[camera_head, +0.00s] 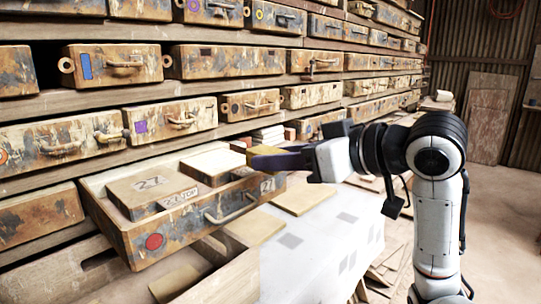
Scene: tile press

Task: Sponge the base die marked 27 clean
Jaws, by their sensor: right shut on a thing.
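The die marked 27 (150,192) is a brown block with 27 on its top, lying in the left part of the open drawer (150,241). A second block with a pale top (212,163) lies to its right in the same drawer. My right gripper (258,158) reaches in from the right over the drawer's right end. It is shut on a small yellow thing that looks like the sponge (238,147), mostly hidden by the fingers. The sponge is close to the pale-topped block; I cannot tell whether they touch. My left gripper is not in view.
The drawer front carries a red dot, a curved handle (231,208) and a 27 label. Rows of closed drawers (230,62) rise behind. A white surface (315,240) with tan boards (303,199) lies to the right. An open wooden box (215,270) stands below.

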